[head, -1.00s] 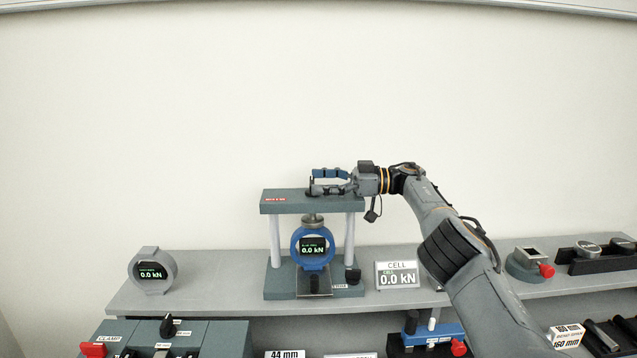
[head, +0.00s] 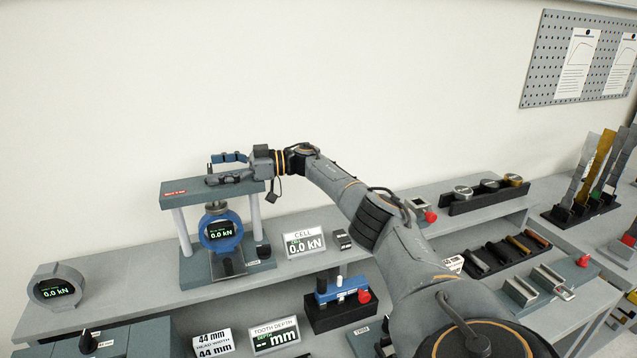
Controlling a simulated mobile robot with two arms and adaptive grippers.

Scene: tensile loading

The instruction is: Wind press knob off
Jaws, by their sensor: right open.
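The press (head: 173,188) stands on the shelf at the left, with a dark green top plate on light columns and a blue ring gauge (head: 220,231) reading 0.0 kN inside. My right gripper (head: 211,169) is over the press's top plate, its fingers apart and pointing left. My left gripper is not in view.
A round gauge (head: 57,288) stands at the left, and a CELL display (head: 305,243) reads 0.0 kN right of the press. A rack with round weights (head: 486,196) is at the right. Below are a blue device (head: 342,290) and a tooth depth display (head: 274,337).

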